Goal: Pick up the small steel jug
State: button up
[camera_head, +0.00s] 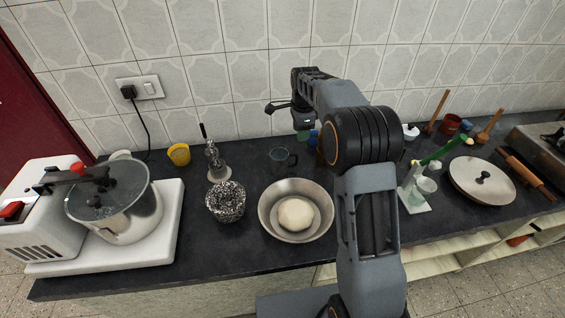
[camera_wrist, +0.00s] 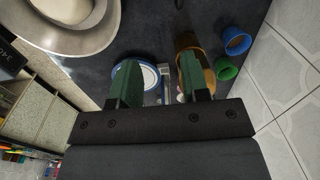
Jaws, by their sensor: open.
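A blue-rimmed round item (camera_wrist: 133,76) with a pale inside lies by one finger, and a brown vessel (camera_wrist: 190,42) by the other. A narrow grey metallic piece shows between the fingers. In the head view my arm partly hides this area.
A blue cup (camera_wrist: 236,40) and a green cup (camera_wrist: 226,69) are near the tiled wall. A speckled bowl (camera_head: 225,202) and yellow cup (camera_head: 179,154) stand left. A lidded pan (camera_head: 482,182) is right.

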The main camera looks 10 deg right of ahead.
jog(key=w+f+m, duration=0.3)
jog(key=f, duration=0.1)
jog(key=p, duration=0.1)
send_over(296, 163)
jog(key=shift+g, duration=0.3)
jog(key=f, duration=0.7)
jog(key=shift+w+d+f, duration=0.15)
jog(key=shift+d+f, duration=0.15)
jog(key=shift+f, duration=0.1)
jog(key=shift+a+f+p, duration=0.15)
jog(key=shift+f+p, duration=0.7)
jog(key=shift+f, duration=2.35)
jog(key=shift+c, duration=0.3)
grip_shut()
jog(key=shift+w, duration=0.1)
